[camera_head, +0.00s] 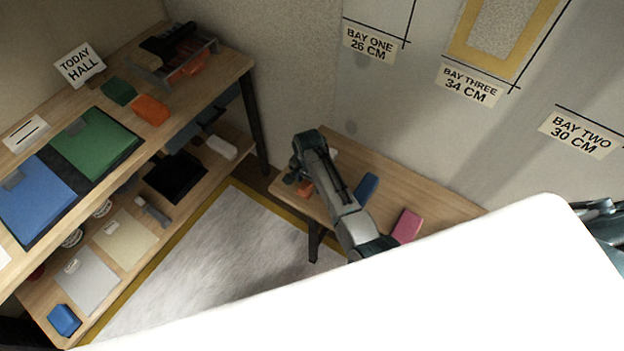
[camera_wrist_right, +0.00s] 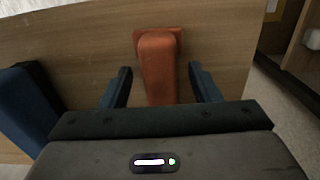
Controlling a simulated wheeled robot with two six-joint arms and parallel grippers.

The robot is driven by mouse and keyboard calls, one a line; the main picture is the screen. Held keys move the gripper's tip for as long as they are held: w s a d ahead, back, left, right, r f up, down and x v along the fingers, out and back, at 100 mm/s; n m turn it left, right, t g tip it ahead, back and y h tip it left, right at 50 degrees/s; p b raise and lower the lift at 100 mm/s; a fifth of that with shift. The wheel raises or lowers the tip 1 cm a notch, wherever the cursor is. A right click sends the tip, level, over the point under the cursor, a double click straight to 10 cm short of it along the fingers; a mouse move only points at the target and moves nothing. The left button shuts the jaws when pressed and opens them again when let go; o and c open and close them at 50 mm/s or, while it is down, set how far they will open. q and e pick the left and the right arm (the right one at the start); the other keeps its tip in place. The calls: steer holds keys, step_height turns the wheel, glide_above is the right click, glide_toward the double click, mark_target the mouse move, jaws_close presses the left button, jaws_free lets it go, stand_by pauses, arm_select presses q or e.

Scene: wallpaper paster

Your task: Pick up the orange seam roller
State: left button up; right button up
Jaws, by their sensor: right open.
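The orange seam roller (camera_wrist_right: 160,65) lies on a small wooden table (camera_wrist_right: 75,40) in the right wrist view. It has a long orange body with a wider orange piece at its far end. My right gripper (camera_wrist_right: 160,85) is open, with one finger on each side of the orange body and gaps beside it. In the head view, the orange thing (camera_head: 305,188) is partly hidden beside my right gripper (camera_head: 296,178) at the table's left end. I cannot tell whether the fingers are down at its height. My left gripper is not in view.
A blue block (camera_head: 367,187) and a pink block (camera_head: 407,225) lie on the same table, right of the gripper. A two-level shelf (camera_head: 222,75) on the left holds another orange block (camera_head: 151,110), green and blue sheets, and a rack. Labelled walls stand behind.

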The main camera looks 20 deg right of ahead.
steer(key=shift+f, duration=0.25)
steer(key=c, duration=1.2)
steer(key=shift+o, duration=0.2)
steer(key=shift+r, duration=0.15)
steer(key=shift+r, duration=0.35)
step_height(320, 180, up, 9)
steer(key=shift+f, duration=0.1)
steer(key=shift+r, duration=0.4)
